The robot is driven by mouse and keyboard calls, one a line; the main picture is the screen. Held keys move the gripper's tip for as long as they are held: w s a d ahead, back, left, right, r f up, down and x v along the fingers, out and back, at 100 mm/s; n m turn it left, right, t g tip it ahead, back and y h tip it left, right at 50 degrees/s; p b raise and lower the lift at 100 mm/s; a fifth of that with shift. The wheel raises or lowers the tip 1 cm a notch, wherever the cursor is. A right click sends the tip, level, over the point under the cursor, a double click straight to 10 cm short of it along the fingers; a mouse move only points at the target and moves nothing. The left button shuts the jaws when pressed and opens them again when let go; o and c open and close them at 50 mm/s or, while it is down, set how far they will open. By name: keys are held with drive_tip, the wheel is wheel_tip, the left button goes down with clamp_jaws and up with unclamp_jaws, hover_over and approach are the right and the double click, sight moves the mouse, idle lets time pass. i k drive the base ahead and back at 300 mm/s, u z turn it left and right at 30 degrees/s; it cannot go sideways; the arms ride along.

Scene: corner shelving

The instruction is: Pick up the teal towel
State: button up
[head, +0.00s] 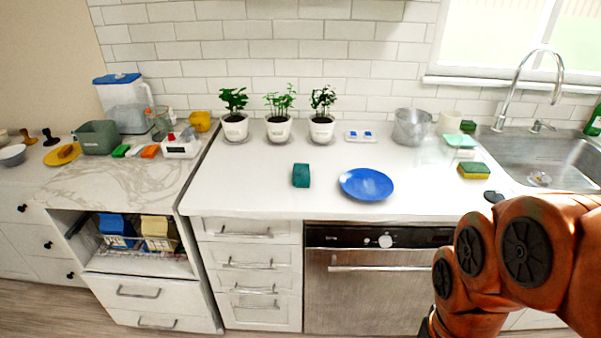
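A small teal block-shaped item (301,175), which looks like the folded teal towel, lies on the white counter near its front edge, left of a blue plate. Nothing touches it. My orange arm reaches in at the lower right, well to the right of the teal item. My gripper does not show; the arm's end runs down to the bottom edge of the picture.
The blue plate (366,184) lies close to the right of the teal item. Potted plants (235,127) stand behind it by the wall. A metal bucket (411,127), a yellow-green sponge (473,171) and the sink (545,160) are farther right. The counter around the teal item is clear.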

sight(302, 172)
drive_tip(key=u, duration=0.55)
drive_tip(key=k, duration=0.65)
drive_tip(key=u, duration=1.25)
drive_tip(key=i, duration=1.45)
drive_tip(key=z, duration=0.65)
drive_tip(key=i, duration=0.65)
drive_tip(key=z, duration=0.5)
